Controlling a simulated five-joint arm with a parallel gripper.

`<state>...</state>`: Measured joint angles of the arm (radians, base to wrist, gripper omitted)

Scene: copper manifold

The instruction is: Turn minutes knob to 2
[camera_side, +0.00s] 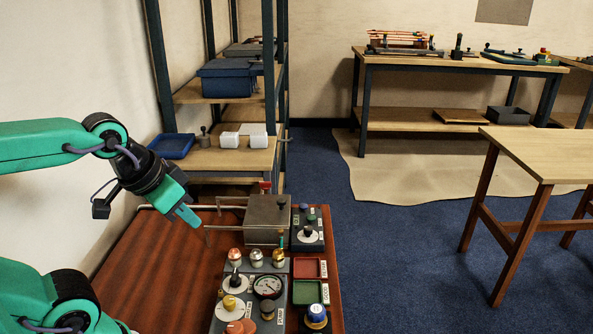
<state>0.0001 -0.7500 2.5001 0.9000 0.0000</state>
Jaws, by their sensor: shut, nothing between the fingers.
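My gripper (187,215) has teal fingertips, which are shut and empty. It points down and right, in the air above the left part of the red-brown table (150,258), left of the grey metal box (267,212). A grey control panel (278,311) at the front of the table carries knobs on white dials (234,284) and a black round gauge (267,286). A smaller dark panel (317,238) behind it has a knob on a white dial (308,236). Labels are too small to read, so I cannot tell which knob is minutes or where it points.
Several capped posts (257,258) stand upright behind the white dials. Red (307,268) and green (307,292) trays and a blue-yellow knob (316,315) lie to the right. Thin metal rods reach left from the grey box. The table's left part is clear.

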